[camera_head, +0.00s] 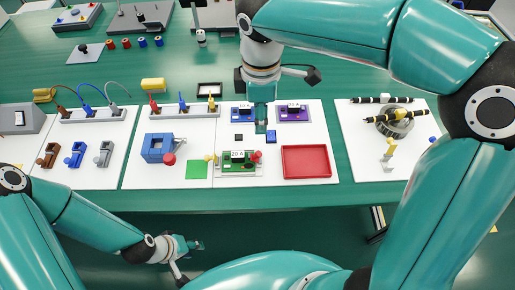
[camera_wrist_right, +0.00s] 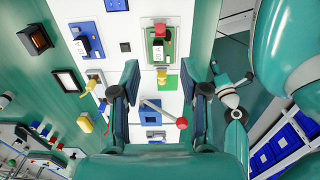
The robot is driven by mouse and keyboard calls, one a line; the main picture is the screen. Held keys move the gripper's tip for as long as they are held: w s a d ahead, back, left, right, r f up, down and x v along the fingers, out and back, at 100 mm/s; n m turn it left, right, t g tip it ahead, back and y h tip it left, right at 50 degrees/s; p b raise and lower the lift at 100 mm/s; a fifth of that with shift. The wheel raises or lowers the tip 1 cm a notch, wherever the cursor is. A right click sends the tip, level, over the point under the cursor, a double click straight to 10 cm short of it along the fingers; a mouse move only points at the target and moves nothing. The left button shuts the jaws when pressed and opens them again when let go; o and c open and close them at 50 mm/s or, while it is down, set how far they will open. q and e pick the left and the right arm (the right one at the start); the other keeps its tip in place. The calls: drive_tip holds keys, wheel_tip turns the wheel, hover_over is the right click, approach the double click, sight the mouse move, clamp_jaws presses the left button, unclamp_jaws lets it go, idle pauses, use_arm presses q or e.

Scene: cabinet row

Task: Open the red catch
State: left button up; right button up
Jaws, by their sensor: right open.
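The red catch (camera_head: 257,156) is at the right end of a green board (camera_head: 238,168) marked 20 A. A yellow catch (camera_head: 210,158) is at the left end. In the right wrist view the red catch (camera_wrist_right: 158,31) is at the top and the yellow catch (camera_wrist_right: 160,82) is lower, between my fingers in the picture. My right gripper (camera_head: 261,128) is open and empty, pointing down behind the board and apart from the red catch. It also shows in the wrist view (camera_wrist_right: 160,66). My left gripper (camera_head: 194,260) hangs low in front of the table, open and empty.
A blue device with a red ball lever (camera_head: 169,159) stands left of the board. A red tray (camera_head: 306,147) lies to the right. Blue and purple modules (camera_head: 293,113) sit behind. A green square (camera_head: 198,170) lies left of the board.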

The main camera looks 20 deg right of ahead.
sight(259, 153)
wheel_tip(259, 153, down, 15)
drive_tip(key=shift+f+b, duration=0.1)
drive_tip(key=shift+b, duration=0.55)
clamp_jaws()
